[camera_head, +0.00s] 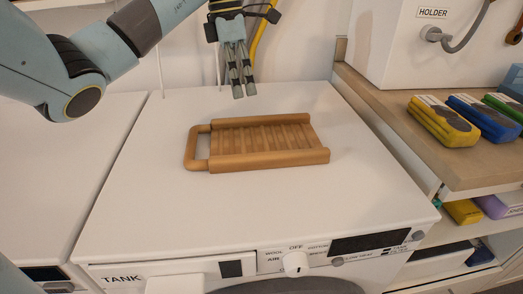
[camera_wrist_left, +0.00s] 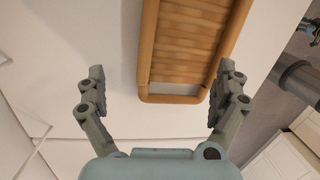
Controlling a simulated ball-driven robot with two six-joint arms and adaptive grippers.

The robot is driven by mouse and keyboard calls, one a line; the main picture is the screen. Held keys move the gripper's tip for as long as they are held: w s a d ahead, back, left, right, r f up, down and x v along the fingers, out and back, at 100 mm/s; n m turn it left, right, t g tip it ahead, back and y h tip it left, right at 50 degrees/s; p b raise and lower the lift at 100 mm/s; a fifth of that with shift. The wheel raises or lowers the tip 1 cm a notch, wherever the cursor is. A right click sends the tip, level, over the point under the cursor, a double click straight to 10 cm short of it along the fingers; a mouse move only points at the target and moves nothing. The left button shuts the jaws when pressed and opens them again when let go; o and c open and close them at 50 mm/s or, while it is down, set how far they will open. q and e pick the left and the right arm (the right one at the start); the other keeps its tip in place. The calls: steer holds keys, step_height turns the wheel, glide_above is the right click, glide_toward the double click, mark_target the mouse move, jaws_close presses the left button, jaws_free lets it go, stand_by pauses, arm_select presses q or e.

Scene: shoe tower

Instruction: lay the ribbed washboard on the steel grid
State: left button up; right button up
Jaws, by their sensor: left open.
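The ribbed washboard (camera_head: 262,140) is wooden, with raised side rails and a loop handle at its left end. It lies flat on the white top of the washing machine (camera_head: 340,195). My left gripper (camera_head: 243,92) points down above the machine top, behind the washboard and apart from it. In the left wrist view its fingers (camera_wrist_left: 162,70) are spread wide and empty, with the washboard's handle end (camera_wrist_left: 172,98) showing between and beyond them. I cannot make out the steel grid in either view.
A wooden shelf (camera_head: 382,92) on the right carries yellow, blue and green packs (camera_head: 445,120) and a white box labelled HOLDER (camera_head: 420,50). More packs sit on a lower shelf. The machine top around the washboard is clear. A yellow hose (camera_head: 257,40) hangs behind my gripper.

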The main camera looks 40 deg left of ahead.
arm_select(q)
steer(key=b, duration=0.4)
glide_above(249, 130)
steer(key=a, duration=0.2)
step_height(249, 130, down, 5)
steer(key=shift+d+f, duration=0.1)
steer(key=shift+d, duration=0.05)
steer(key=f, duration=0.1)
steer(key=d+f, duration=0.1)
steer(key=f, duration=0.1)
steer(key=shift+w+d+f, duration=0.1)
steer(key=shift+w+f, duration=0.05)
steer(key=shift+f, duration=0.4)
steer(key=c, duration=1.5)
steer(key=shift+d+f, duration=0.1)
jaws_close()
